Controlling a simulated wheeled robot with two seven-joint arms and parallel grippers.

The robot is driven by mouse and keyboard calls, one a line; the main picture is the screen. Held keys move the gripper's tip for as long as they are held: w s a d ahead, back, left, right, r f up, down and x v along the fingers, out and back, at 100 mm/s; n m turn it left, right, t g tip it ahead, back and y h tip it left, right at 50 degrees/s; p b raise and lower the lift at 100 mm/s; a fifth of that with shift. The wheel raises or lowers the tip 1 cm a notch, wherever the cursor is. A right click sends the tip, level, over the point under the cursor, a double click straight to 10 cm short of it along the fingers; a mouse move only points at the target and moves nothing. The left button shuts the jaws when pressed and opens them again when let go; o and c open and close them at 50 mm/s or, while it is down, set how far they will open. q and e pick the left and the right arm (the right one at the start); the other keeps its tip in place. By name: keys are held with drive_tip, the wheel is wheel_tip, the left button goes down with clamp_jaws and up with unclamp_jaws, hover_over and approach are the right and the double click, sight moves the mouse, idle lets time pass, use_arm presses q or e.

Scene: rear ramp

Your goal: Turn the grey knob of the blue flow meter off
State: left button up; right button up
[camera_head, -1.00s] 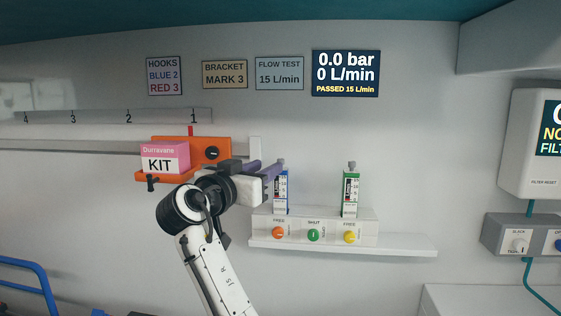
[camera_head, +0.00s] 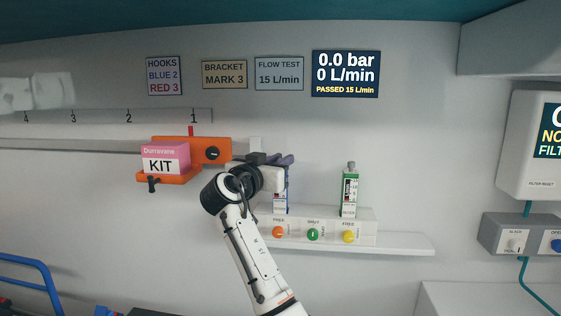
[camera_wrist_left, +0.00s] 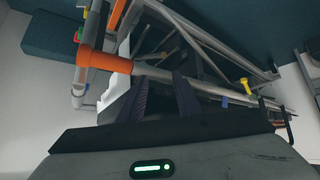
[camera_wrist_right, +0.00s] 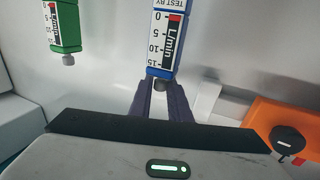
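The blue flow meter (camera_head: 281,203) stands upright at the left of the white shelf block, partly hidden by my right gripper (camera_head: 276,160). Its white scale panel shows large in the right wrist view (camera_wrist_right: 165,40). Its grey knob (camera_wrist_right: 160,85) appears between the two purple fingertips of my right gripper (camera_wrist_right: 161,88). The fingers are apart, one on each side; whether they touch the knob I cannot tell. In the head view the gripper hides the knob. My left gripper (camera_wrist_left: 158,78) is open and empty, facing a metal frame.
The green flow meter (camera_head: 350,192) stands to the right with its own grey knob on top. Orange, green and yellow knobs are on the block front (camera_head: 330,222). An orange bracket (camera_head: 212,152) with a pink KIT box (camera_head: 165,158) is close left. The display (camera_head: 345,73) reads 0 L/min.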

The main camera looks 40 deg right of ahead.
clamp_jaws()
drive_tip(key=shift+n+t, duration=0.4)
drive_tip(key=shift+t, duration=0.2)
drive_tip(key=shift+s+n+t+y, duration=0.1)
drive_tip(key=shift+n+t+y, duration=0.4)
drive_tip(key=shift+t+y, duration=0.15)
drive_tip(key=n+t+y+p, duration=0.1)
drive_tip(key=n+t+y, duration=0.1)
drive_tip(key=t, duration=0.1)
drive_tip(key=shift+r+n, duration=0.15)
drive_tip(key=shift+n, duration=0.15)
drive_tip(key=shift+d+n+t+y, duration=0.1)
drive_tip(key=shift+n+t+y, duration=0.8)
drive_tip(key=shift+t+y, duration=0.3)
drive_tip(key=n+t+y, duration=0.2)
drive_tip(key=n+y, duration=0.1)
drive_tip(key=y, duration=0.1)
drive_tip(key=shift+n+t+y, duration=0.75)
drive_tip(key=shift+n+y, duration=0.75)
drive_tip(key=shift+y, duration=0.95)
